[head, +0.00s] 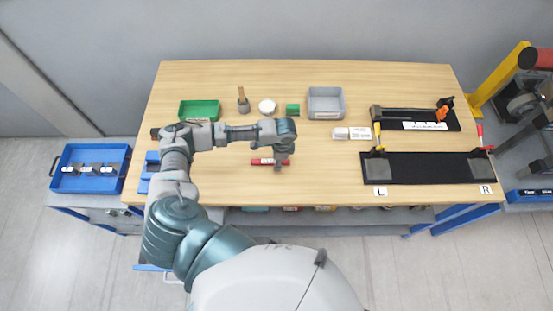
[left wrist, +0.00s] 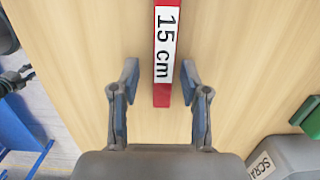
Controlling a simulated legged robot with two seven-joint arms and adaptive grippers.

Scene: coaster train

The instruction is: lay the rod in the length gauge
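The rod (head: 262,161) is red with a white label and lies on the wooden table. In the left wrist view the rod (left wrist: 166,48) reads "15 cm". My left gripper (head: 282,155) is over its right part in the head view. In the left wrist view my left gripper (left wrist: 160,82) is open, with one finger on each side of the rod's near end and gaps between. Its height above the rod is hard to judge. A black fixture with an orange end piece (head: 444,108) and white strip is at the back right, possibly the length gauge. My right gripper is not in view.
A black mat (head: 420,167) with grey pads and L and R labels lies at the front right. Free table lies right of the rod.

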